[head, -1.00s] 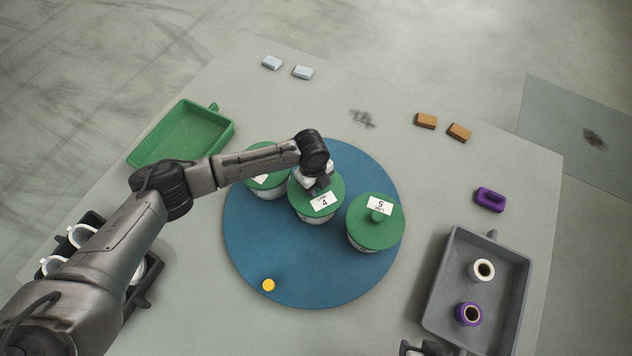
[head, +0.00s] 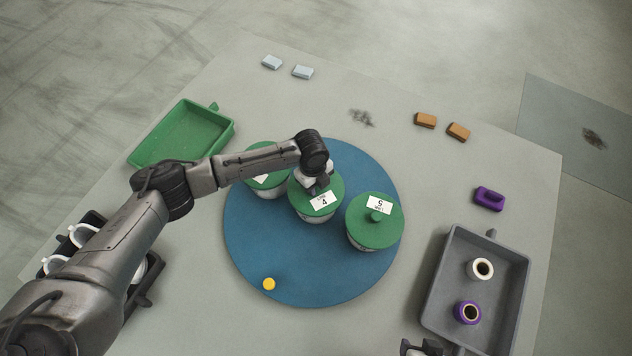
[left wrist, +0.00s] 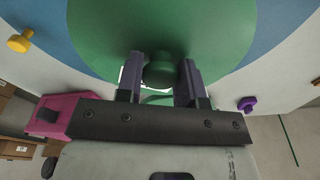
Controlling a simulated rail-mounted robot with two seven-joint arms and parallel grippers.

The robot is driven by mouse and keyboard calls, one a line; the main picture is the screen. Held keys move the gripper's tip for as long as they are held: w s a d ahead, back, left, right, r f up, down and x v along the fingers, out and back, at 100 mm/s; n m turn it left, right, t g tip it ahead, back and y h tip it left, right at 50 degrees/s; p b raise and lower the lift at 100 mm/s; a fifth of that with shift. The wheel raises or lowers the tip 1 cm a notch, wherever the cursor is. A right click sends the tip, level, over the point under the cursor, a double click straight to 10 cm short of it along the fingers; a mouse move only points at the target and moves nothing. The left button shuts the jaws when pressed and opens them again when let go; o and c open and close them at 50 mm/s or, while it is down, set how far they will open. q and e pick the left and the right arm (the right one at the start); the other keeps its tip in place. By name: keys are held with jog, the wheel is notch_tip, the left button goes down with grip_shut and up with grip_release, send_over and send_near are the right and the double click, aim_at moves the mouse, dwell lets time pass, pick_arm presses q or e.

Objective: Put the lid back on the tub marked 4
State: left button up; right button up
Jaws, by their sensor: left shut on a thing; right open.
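The green lid labelled 4 (head: 325,210) sits over its white tub (head: 317,220) on the round blue mat; whether it is fully seated I cannot tell. My left gripper (head: 318,184) is above this lid, shut on its green knob. In the left wrist view, the fingers of the left gripper (left wrist: 160,78) stand on both sides of the knob (left wrist: 160,70), with the green lid (left wrist: 105,35) beyond. My right gripper (head: 421,348) shows only partly at the bottom edge, open, away from the tubs.
On the blue mat (head: 330,285) stand a tub with green lid marked 5 (head: 372,235), another green-lidded tub (head: 268,181) partly behind my arm, and a yellow piece (head: 268,284). A green tray (head: 168,152) and a grey tray (head: 450,300) flank the mat.

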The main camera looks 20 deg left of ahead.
pick_arm(q)
jog(key=shift+p, duration=0.35)
dwell(0.7)
jog(key=shift+f, duration=0.15)
dwell(0.8)
dwell(0.5)
jog(key=shift+p, duration=0.45)
jog(key=o, duration=1)
jog(key=shift+c, duration=0.2)
jog(key=o, duration=0.5)
jog(key=shift+o, duration=0.2)
